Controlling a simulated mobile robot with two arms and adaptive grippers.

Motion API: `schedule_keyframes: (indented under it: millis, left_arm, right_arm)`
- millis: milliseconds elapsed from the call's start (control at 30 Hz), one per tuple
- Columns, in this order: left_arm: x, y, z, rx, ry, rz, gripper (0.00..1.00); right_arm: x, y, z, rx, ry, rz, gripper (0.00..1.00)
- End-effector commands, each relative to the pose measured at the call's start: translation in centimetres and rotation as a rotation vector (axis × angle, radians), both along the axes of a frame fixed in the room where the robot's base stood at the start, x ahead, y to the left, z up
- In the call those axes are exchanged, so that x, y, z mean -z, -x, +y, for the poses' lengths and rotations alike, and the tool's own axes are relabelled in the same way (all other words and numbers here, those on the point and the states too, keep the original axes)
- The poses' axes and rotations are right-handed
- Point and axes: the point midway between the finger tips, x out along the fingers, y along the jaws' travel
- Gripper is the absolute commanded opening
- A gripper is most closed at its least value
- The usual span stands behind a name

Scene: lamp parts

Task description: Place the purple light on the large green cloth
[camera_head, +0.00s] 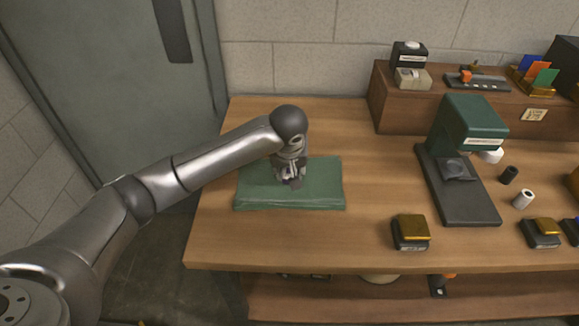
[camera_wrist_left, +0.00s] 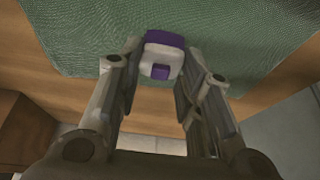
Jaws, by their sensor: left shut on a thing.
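The large green cloth (camera_head: 320,192) lies flat near the left end of the wooden table. It also fills the top of the left wrist view (camera_wrist_left: 240,25). My left gripper (camera_head: 290,180) is over the cloth, pointing down. In the left wrist view its fingers (camera_wrist_left: 163,75) are shut on the purple light (camera_wrist_left: 163,55), a small white block with purple parts. The light shows against the cloth; whether it touches the cloth is hard to tell. In the head view I cannot make out the light at the fingers. My right gripper is not in view.
A green and black machine (camera_head: 470,125) stands to the right. A block with a gold top (camera_head: 411,230) sits near the front edge, right of the cloth. A wooden riser (camera_head: 450,108) with several items is at the back. The table (camera_head: 350,150) between is clear.

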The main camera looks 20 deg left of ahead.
Motion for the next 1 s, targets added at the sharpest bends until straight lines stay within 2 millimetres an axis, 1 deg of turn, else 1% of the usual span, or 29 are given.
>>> schedule_keyframes:
  millis: [33, 100, 333, 733, 767, 867, 900, 1000]
  left_arm:
    - [0.3, 0.0, -0.1, 0.0, 0.003, 0.001, 0.11]
    - [0.6, 0.0, 0.0, 0.0, 0.002, -0.002, 0.11]
    - [0.7, -0.1, 0.0, -0.001, 0.001, -0.002, 0.11]
    - [2.3, 0.1, 0.0, -0.001, 0.0, 0.005, 0.11]
    - [2.4, 0.2, 0.0, -0.001, 0.0, 0.006, 0.07]
    - [2.5, 0.3, 0.0, -0.001, -0.001, 0.011, 0.08]
    - [2.5, 0.3, 0.0, 0.0, -0.002, 0.013, 0.38]
    - [2.5, 0.3, 0.0, 0.0, -0.002, 0.012, 0.51]
  right_arm:
    - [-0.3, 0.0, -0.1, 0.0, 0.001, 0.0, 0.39]
    - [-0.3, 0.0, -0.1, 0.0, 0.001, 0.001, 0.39]
    - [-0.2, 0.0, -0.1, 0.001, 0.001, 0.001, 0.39]
    - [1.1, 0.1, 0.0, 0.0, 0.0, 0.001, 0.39]
    - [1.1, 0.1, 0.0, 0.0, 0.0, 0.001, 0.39]
    - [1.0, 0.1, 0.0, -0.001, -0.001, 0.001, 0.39]
    - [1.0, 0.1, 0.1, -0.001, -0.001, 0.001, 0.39]
    - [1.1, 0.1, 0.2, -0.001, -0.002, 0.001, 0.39]
